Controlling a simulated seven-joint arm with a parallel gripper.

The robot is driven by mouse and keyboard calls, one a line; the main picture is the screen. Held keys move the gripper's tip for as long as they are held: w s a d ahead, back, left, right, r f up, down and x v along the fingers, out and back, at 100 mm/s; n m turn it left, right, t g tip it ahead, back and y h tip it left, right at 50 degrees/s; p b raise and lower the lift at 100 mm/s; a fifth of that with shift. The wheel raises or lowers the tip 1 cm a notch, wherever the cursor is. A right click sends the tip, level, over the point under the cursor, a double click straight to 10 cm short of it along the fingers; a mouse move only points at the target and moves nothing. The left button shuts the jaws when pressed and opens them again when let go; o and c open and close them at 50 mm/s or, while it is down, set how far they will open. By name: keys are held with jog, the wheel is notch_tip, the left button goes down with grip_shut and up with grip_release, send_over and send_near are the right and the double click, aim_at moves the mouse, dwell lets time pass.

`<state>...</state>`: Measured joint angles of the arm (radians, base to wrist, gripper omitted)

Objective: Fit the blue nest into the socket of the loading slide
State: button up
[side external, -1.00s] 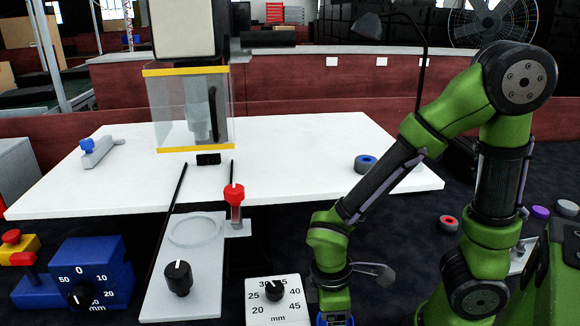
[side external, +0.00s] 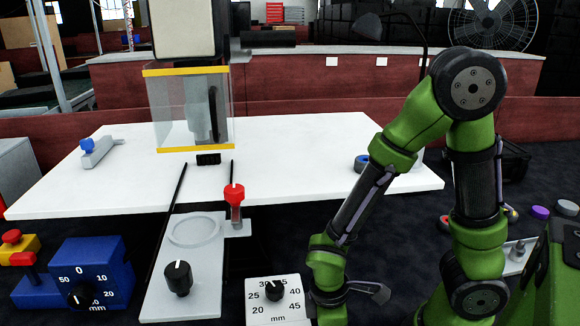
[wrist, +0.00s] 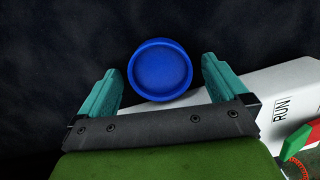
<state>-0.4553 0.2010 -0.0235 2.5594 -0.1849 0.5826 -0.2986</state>
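The loading slide (side external: 158,285) is a pale plate at lower left in the side view. Its round, shallow socket (side external: 195,231) is empty. A blue round, dish-like piece (wrist: 160,69) shows in the wrist view between the teal fingertips of my gripper (wrist: 160,78). Narrow gaps show on both sides of it, so the gripper looks open and not touching it. I cannot tell its depth or whether it is the nest. A blue ring (side external: 361,163) lies on the white table, partly hidden by my arm. My gripper is below the side view's lower edge.
A red-topped clamp (side external: 234,195) and a black knob (side external: 177,277) are on the slide. A dial panel (side external: 278,300) stands right of it. A blue dial box (side external: 80,275) stands left. A white panel marked RUN (wrist: 285,108) lies right of the fingers.

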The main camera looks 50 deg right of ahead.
jog(key=w+d+r+m+t+y, duration=0.1)
jog(key=r+m+t, duration=0.3)
jog(key=r, duration=0.8)
jog(key=w+d+r+m+t+y, duration=0.1)
jog(key=w+d+r+m+t, duration=0.2)
jog(key=r+m, duration=0.4)
notch_tip(320, 180, up, 5)
jog(key=shift+w+d+f+t+y, duration=0.15)
jog(key=shift+w+d+t+y, duration=0.3)
jog(key=shift+t, duration=0.25)
jog(key=shift+s+a, duration=0.1)
